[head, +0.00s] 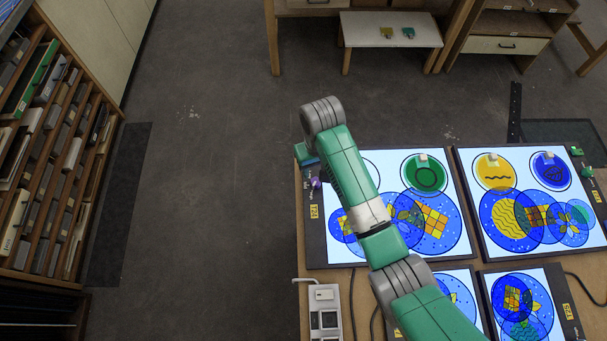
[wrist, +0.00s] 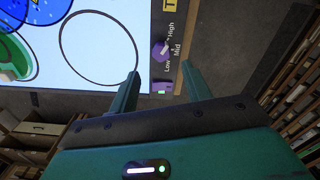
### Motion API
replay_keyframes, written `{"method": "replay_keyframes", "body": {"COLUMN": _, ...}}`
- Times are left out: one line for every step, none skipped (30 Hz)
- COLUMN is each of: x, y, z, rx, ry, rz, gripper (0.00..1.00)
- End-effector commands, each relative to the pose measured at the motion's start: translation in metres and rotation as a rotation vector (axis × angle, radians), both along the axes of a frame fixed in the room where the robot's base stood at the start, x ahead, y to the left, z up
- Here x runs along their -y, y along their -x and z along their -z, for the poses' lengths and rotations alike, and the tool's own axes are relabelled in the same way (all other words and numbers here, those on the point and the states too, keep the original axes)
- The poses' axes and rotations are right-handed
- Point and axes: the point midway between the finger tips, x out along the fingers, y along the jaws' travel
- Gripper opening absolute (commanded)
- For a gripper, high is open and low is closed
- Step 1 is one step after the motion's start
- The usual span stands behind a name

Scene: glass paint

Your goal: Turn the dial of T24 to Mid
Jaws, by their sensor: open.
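The T24 light panel (head: 335,254) lies on the table in the head view, with its yellow T24 label (head: 314,211) on the dark left border. Its purple dial (head: 316,183) sits near the border's upper end. In the wrist view the dial (wrist: 159,51) is beside the words Low, Mid and High; its pale mark seems to point toward High, but it is small. My gripper (wrist: 163,77) is open and empty, its fingertips just short of the dial, one on either side of its line. In the head view my arm mostly hides the gripper.
Other lit panels (head: 545,205) with painted glass discs fill the table to the right. A power strip (head: 324,312) is at the front left. The floor left of the table is clear.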

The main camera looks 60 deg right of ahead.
Motion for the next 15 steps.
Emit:
{"method": "replay_keyframes", "body": {"x": -0.001, "y": 0.0, "z": 0.009, "rx": -0.002, "ry": -0.002, "rz": 0.0, "gripper": 0.48}}
{"method": "replay_keyframes", "body": {"x": -0.001, "y": 0.001, "z": 0.015, "rx": -0.003, "ry": -0.003, "rz": 0.0, "gripper": 0.48}}
{"method": "replay_keyframes", "body": {"x": -0.001, "y": 0.001, "z": 0.023, "rx": -0.001, "ry": -0.003, "rz": 0.001, "gripper": 0.48}}
{"method": "replay_keyframes", "body": {"x": -0.001, "y": 0.001, "z": 0.029, "rx": -0.002, "ry": -0.004, "rz": 0.0, "gripper": 0.48}}
{"method": "replay_keyframes", "body": {"x": -0.001, "y": 0.001, "z": 0.035, "rx": -0.001, "ry": -0.002, "rz": 0.0, "gripper": 0.48}}
{"method": "replay_keyframes", "body": {"x": -0.001, "y": 0.001, "z": 0.043, "rx": -0.001, "ry": -0.003, "rz": 0.0, "gripper": 0.48}}
{"method": "replay_keyframes", "body": {"x": -0.001, "y": 0.001, "z": 0.048, "rx": 0.0, "ry": -0.001, "rz": 0.0, "gripper": 0.48}}
{"method": "replay_keyframes", "body": {"x": -0.001, "y": 0.0, "z": 0.053, "rx": -0.001, "ry": -0.001, "rz": 0.0, "gripper": 0.48}}
{"method": "replay_keyframes", "body": {"x": -0.001, "y": 0.0, "z": 0.059, "rx": -0.001, "ry": -0.001, "rz": -0.001, "gripper": 0.48}}
{"method": "replay_keyframes", "body": {"x": -0.001, "y": 0.0, "z": 0.062, "rx": 0.001, "ry": 0.001, "rz": -0.001, "gripper": 0.48}}
{"method": "replay_keyframes", "body": {"x": -0.001, "y": 0.0, "z": 0.065, "rx": 0.0, "ry": 0.0, "rz": -0.001, "gripper": 0.48}}
{"method": "replay_keyframes", "body": {"x": -0.001, "y": 0.0, "z": 0.068, "rx": 0.001, "ry": 0.001, "rz": 0.0, "gripper": 0.48}}
{"method": "replay_keyframes", "body": {"x": 0.0, "y": 0.0, "z": 0.07, "rx": 0.001, "ry": 0.001, "rz": 0.0, "gripper": 0.48}}
{"method": "replay_keyframes", "body": {"x": 0.0, "y": 0.0, "z": 0.071, "rx": 0.002, "ry": 0.002, "rz": -0.001, "gripper": 0.48}}
{"method": "replay_keyframes", "body": {"x": 0.0, "y": 0.0, "z": 0.072, "rx": 0.002, "ry": 0.002, "rz": -0.001, "gripper": 0.48}}
